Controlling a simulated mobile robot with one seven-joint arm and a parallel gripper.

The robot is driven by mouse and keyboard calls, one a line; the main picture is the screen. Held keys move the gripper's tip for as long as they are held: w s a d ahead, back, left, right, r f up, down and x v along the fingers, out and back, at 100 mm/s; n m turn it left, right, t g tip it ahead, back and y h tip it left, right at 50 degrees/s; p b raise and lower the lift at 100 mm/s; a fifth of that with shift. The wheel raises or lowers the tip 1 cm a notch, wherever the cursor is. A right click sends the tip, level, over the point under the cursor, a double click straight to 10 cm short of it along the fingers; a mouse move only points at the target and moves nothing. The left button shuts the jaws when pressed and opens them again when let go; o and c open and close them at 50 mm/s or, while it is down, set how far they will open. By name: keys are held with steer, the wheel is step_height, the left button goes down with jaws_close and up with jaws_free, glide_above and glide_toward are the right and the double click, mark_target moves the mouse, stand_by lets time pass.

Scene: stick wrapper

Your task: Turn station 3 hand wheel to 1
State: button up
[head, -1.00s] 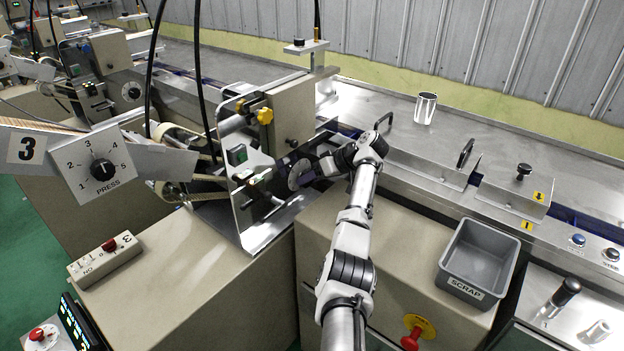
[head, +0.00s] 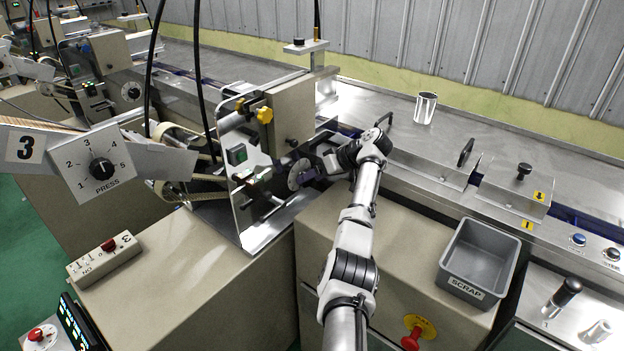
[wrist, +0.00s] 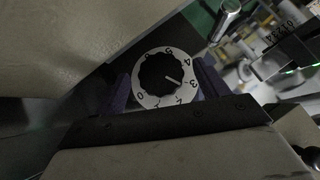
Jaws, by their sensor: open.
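The hand wheel (head: 301,174) is a round dial on the front of the station 3 machine. In the wrist view it shows as a black knob with a white numbered ring (wrist: 144,99), and the knob's white mark points about at 3. My gripper (head: 316,171) is close to the wheel, reaching in from the right. In the wrist view its two purple fingers (wrist: 166,88) stand open on either side of the dial. Whether they touch the ring cannot be told.
A PRESS selector (head: 101,169) sits on a panel at left. A metal plate and yellow knob (head: 265,115) stand by the wheel. A grey scrap bin (head: 476,287), a red knob (head: 411,340) and a metal cup (head: 425,108) are at right.

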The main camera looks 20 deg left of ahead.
steer(key=b+v, duration=0.3)
steer(key=v, duration=0.9)
steer(key=shift+d+r, duration=0.2)
steer(key=shift+d, duration=0.1)
steer(key=s+a+r+n+t+h+b, duration=0.2)
steer(key=s+t+b, duration=0.2)
steer(key=b, duration=0.2)
steer(key=p+x, duration=0.3)
steer(key=x, duration=1)
steer(key=shift+s+a+f, duration=0.15)
steer(key=shift+a+f, duration=0.15)
steer(key=shift+a, duration=0.1)
